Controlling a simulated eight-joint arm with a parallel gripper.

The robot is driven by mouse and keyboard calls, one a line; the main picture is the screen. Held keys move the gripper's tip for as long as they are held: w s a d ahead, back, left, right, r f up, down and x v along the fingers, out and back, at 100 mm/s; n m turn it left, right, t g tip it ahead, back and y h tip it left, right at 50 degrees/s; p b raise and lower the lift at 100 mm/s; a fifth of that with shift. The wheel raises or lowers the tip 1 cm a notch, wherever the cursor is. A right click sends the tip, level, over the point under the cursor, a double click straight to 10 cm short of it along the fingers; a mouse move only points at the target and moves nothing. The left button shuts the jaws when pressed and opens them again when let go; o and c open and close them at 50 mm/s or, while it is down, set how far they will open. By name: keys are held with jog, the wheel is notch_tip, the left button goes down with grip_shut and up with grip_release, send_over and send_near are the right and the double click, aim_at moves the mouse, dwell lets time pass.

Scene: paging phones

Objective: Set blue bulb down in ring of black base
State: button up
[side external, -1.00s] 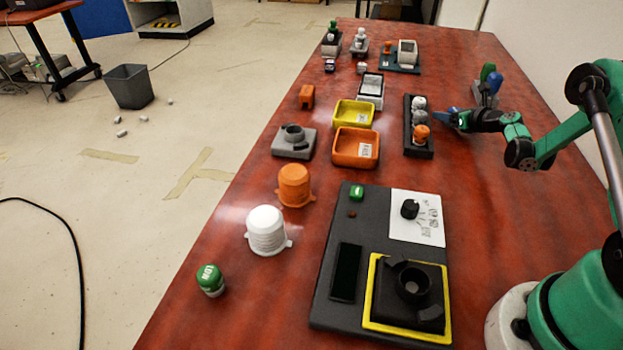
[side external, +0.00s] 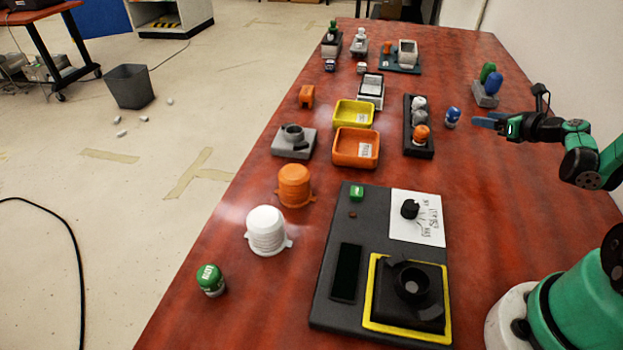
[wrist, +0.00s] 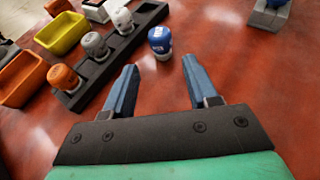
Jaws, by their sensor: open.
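The blue bulb (side external: 452,118), with a blue cap and pale lower part, stands upright on the red table, just right of the black rack. In the wrist view the blue bulb (wrist: 160,41) is beyond my fingertips, roughly in line with the gap between them. My gripper (side external: 477,121) is open and empty, to the right of the bulb and apart from it. Its two blue fingers also show in the wrist view (wrist: 159,64). The black base (side external: 382,308) with its raised ring (side external: 411,283) sits inside a yellow square frame at the front; the ring looks empty.
The black rack (side external: 411,146) beside the bulb holds orange, grey and white bulbs. A grey stand (side external: 485,98) with green and blue ovals is behind. Orange (side external: 342,159) and yellow (side external: 344,118) bins stand left. The table between rack and black base is clear.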

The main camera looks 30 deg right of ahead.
jog(key=w+a+r+n+g+y, duration=0.2)
jog(key=a+r+n, duration=0.2)
jog(key=a+n, duration=0.5)
jog(key=w+a+r+n+g+y, duration=0.1)
jog(key=a+r+n+g, duration=0.15)
jog(key=a+n, duration=0.6)
jog(key=s+a+r+n, duration=0.1)
jog(key=s+a+n, duration=0.3)
jog(key=n, duration=0.5)
jog(key=s+a+r+n+g+h, duration=0.1)
jog(key=s+a+n, duration=0.3)
jog(key=a+n, duration=0.3)
jog(key=n, duration=0.3)
jog(key=shift+a+r, duration=0.3)
jog(key=shift+r, duration=0.05)
jog(key=o, duration=0.4)
jog(key=shift+s+a+n+g, duration=0.15)
jog(key=shift+n+g, duration=0.1)
jog(key=shift+n, duration=0.2)
